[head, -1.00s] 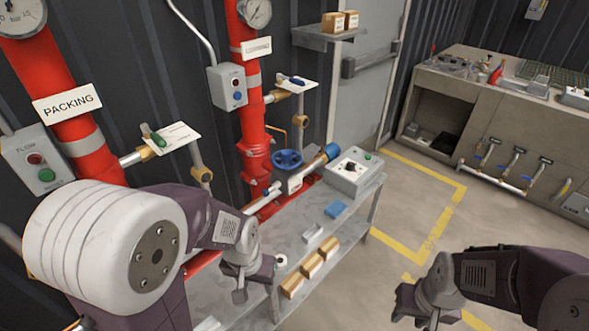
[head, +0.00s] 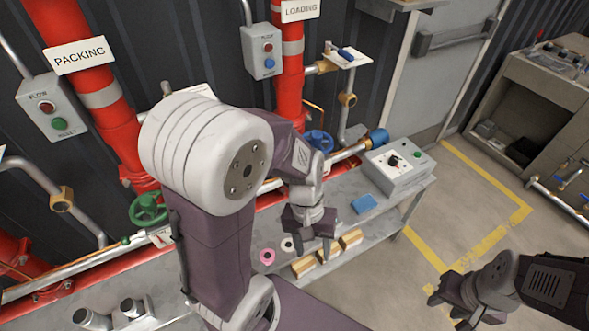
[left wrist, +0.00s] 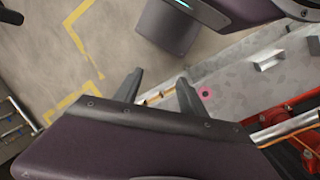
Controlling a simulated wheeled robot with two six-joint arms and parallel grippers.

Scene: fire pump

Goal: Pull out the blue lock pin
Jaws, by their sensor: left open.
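I cannot make out the blue lock pin for certain. A small blue handle (head: 346,53) shows at a white plate below the LOADING sign. A blue handwheel (head: 318,140) sits on the pipe at the back of the bench, partly behind my left arm, which hides the pipe beside it. My left gripper (head: 313,247) is open and empty, pointing down over the front of the bench, in front of the blue handwheel. Its spread fingers (left wrist: 158,92) also show in the left wrist view. My right gripper (head: 448,307) looks open and empty over the floor.
The bench holds a grey control box (head: 397,170), a blue block (head: 364,203), a pink ring (head: 266,256) and a white ring. Wooden blocks (head: 327,254) lie near its front edge. A green handwheel (head: 148,209) is at left. The yellow-lined floor at right is clear.

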